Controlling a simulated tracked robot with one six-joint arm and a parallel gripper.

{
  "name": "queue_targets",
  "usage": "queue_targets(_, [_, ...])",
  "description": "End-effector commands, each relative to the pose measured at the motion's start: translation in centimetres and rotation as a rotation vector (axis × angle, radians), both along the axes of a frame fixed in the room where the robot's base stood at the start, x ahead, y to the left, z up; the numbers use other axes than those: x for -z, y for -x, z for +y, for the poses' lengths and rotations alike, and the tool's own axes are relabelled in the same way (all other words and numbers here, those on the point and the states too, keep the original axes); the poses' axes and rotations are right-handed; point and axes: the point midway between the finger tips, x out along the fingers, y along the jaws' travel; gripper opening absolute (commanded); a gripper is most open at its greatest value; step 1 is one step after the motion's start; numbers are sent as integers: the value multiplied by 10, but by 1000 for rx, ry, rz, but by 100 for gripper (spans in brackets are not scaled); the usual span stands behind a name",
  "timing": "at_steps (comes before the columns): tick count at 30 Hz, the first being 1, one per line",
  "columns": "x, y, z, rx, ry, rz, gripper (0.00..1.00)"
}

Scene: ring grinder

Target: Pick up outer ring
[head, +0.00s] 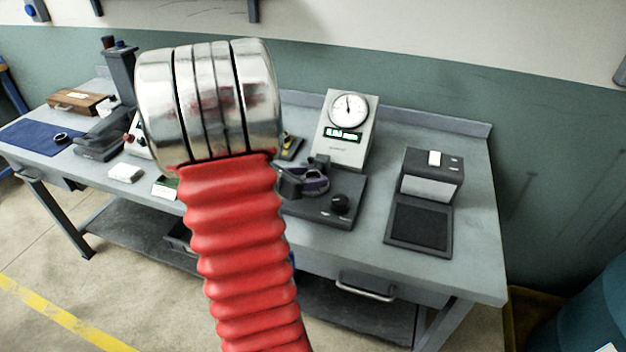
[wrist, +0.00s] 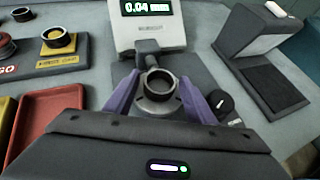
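A dark metal ring (wrist: 159,84), which looks like the outer ring, stands on the round seat of the dial gauge's base (head: 320,213). The gauge body (head: 345,150) stands behind it and its display reads 0.04 mm in the wrist view. My gripper (wrist: 161,88) has its two purple fingers apart, one on each side of the ring. Narrow gaps seem to show between fingers and ring, so it looks open. In the head view my gripper (head: 303,182) is small over the gauge base, and the ring is hard to make out there.
A grey device with a dark pad (head: 420,222) stands to the right. In the wrist view, a red tray (wrist: 48,118) and a ring on a yellow pad (wrist: 58,40) are to the left. Another ring (head: 61,138) lies on the blue mat (head: 35,142). My arm hides the bench middle.

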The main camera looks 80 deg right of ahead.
Motion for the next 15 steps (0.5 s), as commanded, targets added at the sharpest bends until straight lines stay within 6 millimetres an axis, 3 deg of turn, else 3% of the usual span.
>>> queue_targets(15, [0,0,0,-1,1,0,13])
